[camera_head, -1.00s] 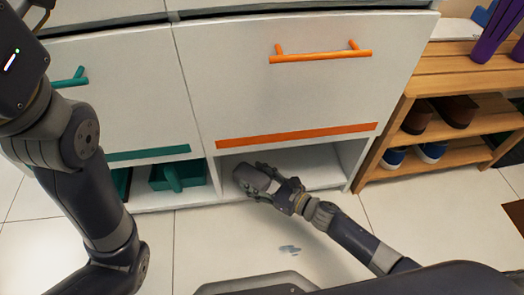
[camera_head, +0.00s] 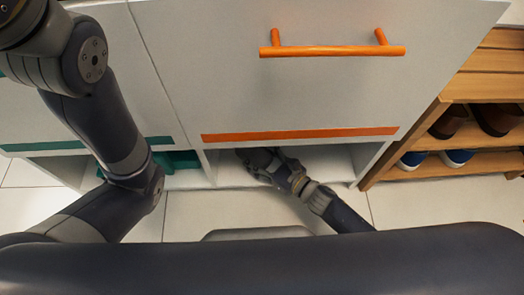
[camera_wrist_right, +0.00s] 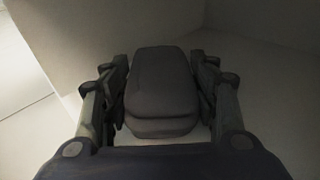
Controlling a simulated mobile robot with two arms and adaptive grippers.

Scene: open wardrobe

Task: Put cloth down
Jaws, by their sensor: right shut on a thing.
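A dark grey, rounded bundle, which I take for the cloth (camera_wrist_right: 163,82), sits between the two fingers of my right gripper (camera_wrist_right: 165,95) in the right wrist view. The gripper is shut on it. In the head view my right gripper (camera_head: 264,166) reaches into the open lower compartment (camera_head: 325,165) under the orange strip. The cloth shows there only as a small dark shape. Whether it touches the compartment floor I cannot tell. My left arm crosses the left side; its gripper is out of view.
A drawer front with an orange handle (camera_head: 332,51) stands above the compartment. A teal box (camera_head: 182,160) sits in the neighbouring compartment at left. A wooden rack (camera_head: 470,166) with shoes stands at right. Free compartment floor lies right of my gripper.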

